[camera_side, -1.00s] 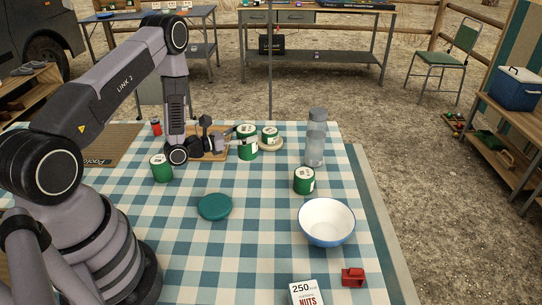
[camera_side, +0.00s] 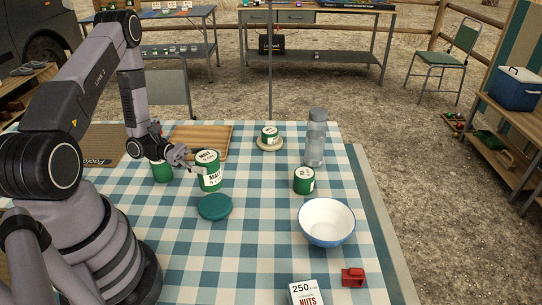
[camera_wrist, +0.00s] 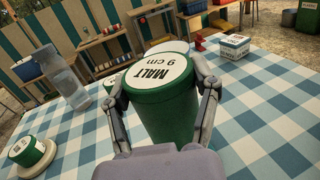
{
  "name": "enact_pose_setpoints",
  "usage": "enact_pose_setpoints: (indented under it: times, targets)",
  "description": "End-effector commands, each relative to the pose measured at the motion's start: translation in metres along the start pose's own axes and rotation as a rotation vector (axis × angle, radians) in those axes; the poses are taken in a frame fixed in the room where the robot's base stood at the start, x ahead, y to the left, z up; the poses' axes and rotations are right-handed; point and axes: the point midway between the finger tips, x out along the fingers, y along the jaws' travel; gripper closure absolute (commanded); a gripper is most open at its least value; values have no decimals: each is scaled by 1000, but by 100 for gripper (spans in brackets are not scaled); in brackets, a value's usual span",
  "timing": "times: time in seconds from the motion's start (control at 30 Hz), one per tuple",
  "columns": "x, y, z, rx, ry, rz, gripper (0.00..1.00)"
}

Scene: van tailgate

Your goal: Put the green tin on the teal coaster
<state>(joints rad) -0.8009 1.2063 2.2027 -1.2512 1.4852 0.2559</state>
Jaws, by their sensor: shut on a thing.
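My gripper (camera_side: 190,158) is shut on a tall green tin (camera_side: 211,180) with a white lid and a label reading "MALT". In the wrist view the tin (camera_wrist: 168,112) stands upright between the two fingers, its lid marked "9 cm". The round teal coaster (camera_side: 215,207) lies bare on the checked cloth, just in front of the held tin in the side view. The tin appears to be held a little above the cloth; its exact height is hard to tell.
Another green tin (camera_side: 162,172) stands left, partly behind my gripper. One stands on a beige coaster (camera_side: 262,148), another (camera_side: 304,181) near a clear bottle (camera_side: 316,140). A white bowl (camera_side: 326,222), red object (camera_side: 352,277) and nuts box (camera_side: 305,293) are right. A wooden board (camera_side: 215,135) lies behind.

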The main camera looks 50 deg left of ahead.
Motion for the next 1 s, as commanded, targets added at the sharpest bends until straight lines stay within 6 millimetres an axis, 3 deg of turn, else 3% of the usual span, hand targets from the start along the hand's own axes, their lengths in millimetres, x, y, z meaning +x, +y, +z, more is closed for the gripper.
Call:
enact_pose_setpoints:
  times: [0.1, 0.43, 0.87, 0.9, 1.0]
  targets:
    - [0, -1, -21, -3, -1, -4, 80]
    - [0, -1, -62, -2, -1, -2, 80]
    - [0, -1, -70, -1, -1, -1, 80]
    - [0, -1, -70, -1, 0, -1, 35]
    - [0, -1, -70, -1, 0, -1, 22]
